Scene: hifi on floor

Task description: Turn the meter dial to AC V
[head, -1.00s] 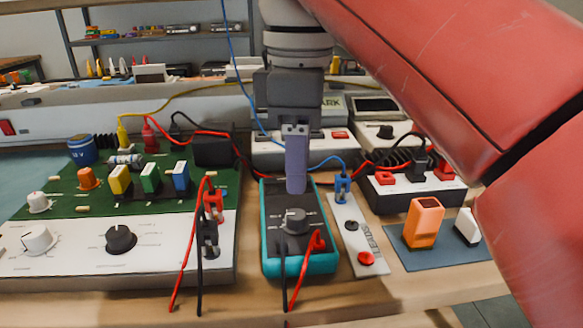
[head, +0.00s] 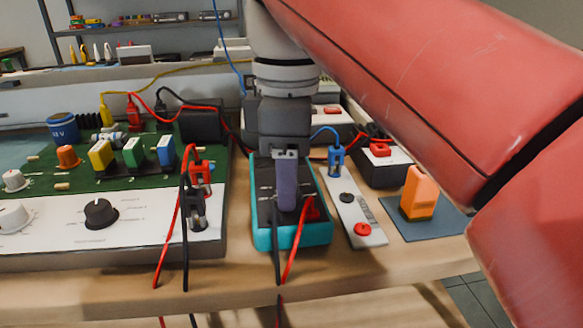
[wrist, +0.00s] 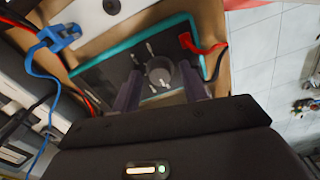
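The meter (head: 264,222) is a dark-faced box with a teal casing on the bench. It also shows in the wrist view (wrist: 97,75). Its round grey dial (wrist: 160,72) shows in the wrist view between my fingertips; the finger hides it in the head view. My gripper (head: 287,205) points down over the meter's face. In the wrist view my gripper (wrist: 160,78) is open, with one purple finger on each side of the dial. I cannot tell whether either finger touches it. The dial's setting and the labels are not readable.
Red and black leads (head: 298,240) plug into the meter's front right and hang over the bench edge. A white leads strip (head: 350,212) lies close on the right, then an orange block (head: 419,193) on a mat. A circuit board panel (head: 60,225) stands on the left.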

